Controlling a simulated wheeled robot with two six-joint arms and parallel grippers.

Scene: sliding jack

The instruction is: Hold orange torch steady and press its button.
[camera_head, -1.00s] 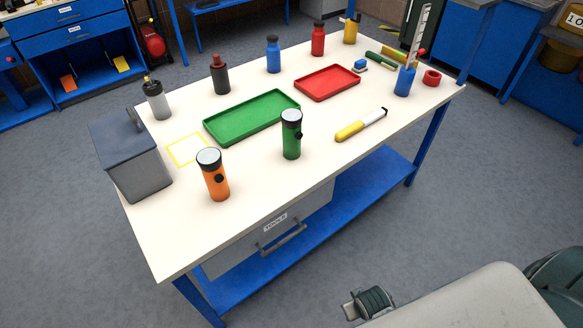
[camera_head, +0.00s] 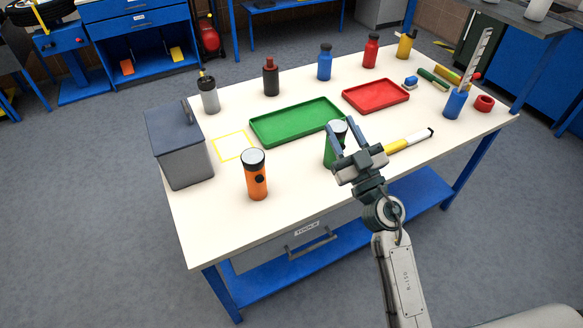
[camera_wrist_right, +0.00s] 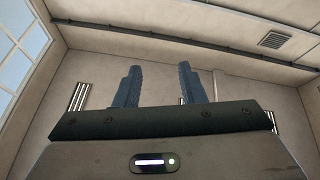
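My left gripper is not in view.
A grey lidded bin (camera_head: 184,155) stands left of the orange torch. A green tray (camera_head: 262,133) and a red tray (camera_head: 351,98) lie behind. A yellow-and-white tool (camera_head: 412,139) lies to the right.

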